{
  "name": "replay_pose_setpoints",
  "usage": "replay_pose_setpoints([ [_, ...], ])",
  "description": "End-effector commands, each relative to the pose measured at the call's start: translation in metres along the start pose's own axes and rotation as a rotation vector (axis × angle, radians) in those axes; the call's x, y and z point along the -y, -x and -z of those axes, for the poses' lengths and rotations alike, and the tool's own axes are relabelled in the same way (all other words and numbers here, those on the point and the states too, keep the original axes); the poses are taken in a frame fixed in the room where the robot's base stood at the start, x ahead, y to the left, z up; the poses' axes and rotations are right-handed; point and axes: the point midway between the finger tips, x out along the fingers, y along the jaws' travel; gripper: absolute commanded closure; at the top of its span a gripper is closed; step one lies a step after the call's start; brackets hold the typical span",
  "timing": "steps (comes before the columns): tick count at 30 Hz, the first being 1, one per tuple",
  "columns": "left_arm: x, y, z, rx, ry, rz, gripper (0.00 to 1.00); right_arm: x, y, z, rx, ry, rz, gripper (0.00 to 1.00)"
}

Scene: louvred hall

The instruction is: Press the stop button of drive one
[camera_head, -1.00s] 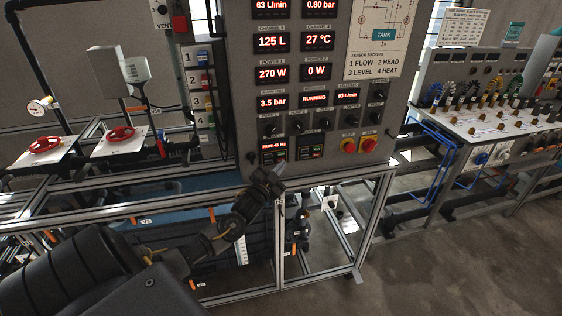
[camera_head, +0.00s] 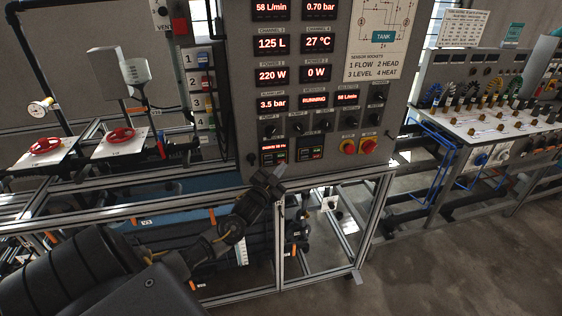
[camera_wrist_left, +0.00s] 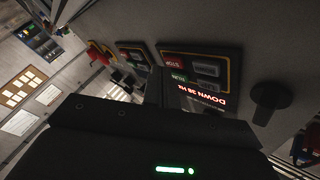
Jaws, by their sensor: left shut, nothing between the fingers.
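Drive one's panel (camera_head: 273,150) is the left of two small drive panels low on the grey control cabinet, with a lit red display above its keys. In the left wrist view its display (camera_wrist_left: 203,97) appears upside down and reads "DOWN 38 HZ". The red stop button (camera_wrist_left: 176,62) shows there beside grey keys and a green key (camera_wrist_left: 178,77). My left gripper (camera_head: 281,170) is shut and empty, its tip just below drive one's panel. Whether it touches the panel I cannot tell. My right gripper is not in view.
Drive two's panel (camera_head: 310,147) is close on the right. Black knobs (camera_head: 298,127) run above. An aluminium frame (camera_head: 330,179) extends below the cabinet.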

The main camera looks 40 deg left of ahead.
Motion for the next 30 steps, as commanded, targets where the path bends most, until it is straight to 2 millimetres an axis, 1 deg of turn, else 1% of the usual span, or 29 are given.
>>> replay_pose_setpoints([
  [2, -0.002, 0.003, 0.003, 0.0, 0.001, -0.001, 1.0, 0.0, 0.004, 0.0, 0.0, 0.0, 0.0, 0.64],
  [12, -0.004, 0.004, 0.003, -0.001, 0.0, -0.001, 1.0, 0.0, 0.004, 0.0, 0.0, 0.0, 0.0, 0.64],
  [17, -0.005, 0.007, 0.006, -0.001, 0.001, -0.002, 1.0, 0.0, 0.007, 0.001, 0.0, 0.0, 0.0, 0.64],
  [30, -0.025, 0.035, 0.028, -0.001, 0.002, -0.001, 1.0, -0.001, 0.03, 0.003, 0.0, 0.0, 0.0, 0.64],
])
